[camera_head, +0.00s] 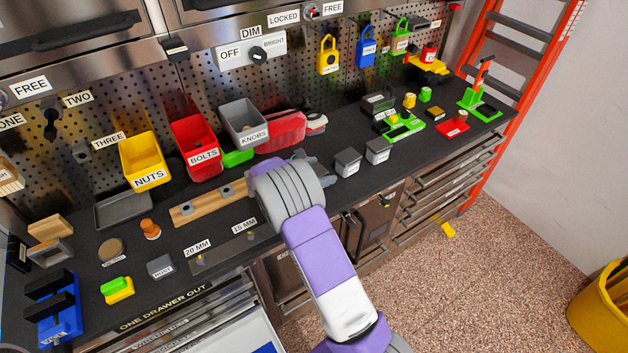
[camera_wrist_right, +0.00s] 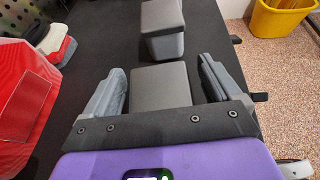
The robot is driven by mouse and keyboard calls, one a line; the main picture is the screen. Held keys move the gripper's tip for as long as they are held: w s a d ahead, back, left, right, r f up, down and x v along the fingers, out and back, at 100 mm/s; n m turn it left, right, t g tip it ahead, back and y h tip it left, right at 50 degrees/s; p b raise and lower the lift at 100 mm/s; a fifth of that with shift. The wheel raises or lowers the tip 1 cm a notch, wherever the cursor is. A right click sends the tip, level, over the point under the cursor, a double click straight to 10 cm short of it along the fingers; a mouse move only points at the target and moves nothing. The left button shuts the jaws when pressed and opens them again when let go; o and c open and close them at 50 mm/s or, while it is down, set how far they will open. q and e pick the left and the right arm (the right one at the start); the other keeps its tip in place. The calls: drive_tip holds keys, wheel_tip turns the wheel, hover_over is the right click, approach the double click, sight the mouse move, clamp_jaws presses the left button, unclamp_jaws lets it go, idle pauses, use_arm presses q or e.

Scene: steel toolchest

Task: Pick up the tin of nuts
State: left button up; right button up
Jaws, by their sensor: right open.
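Two small grey lidded tins stand on the dark bench, a nearer one (camera_head: 347,162) and a farther one (camera_head: 378,150). Their front labels are too small to read, so I cannot tell which holds nuts. My right gripper (camera_head: 318,168) is just left of the nearer tin, partly hidden by my wrist. In the right wrist view my open gripper (camera_wrist_right: 162,68) has one finger on each side of a grey tin top (camera_wrist_right: 160,86), with gaps visible. The other tin (camera_wrist_right: 163,30) stands beyond the fingertips. My left gripper is out of view.
A yellow NUTS bin (camera_head: 145,160), a red BOLTS bin (camera_head: 195,145) and a grey KNOBS bin (camera_head: 243,122) stand along the pegboard. A red object (camera_wrist_right: 25,95) is close at left in the wrist view. Green fixtures (camera_head: 400,127) stand farther right on the bench.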

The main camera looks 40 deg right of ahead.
drive_tip(key=c, duration=1.3)
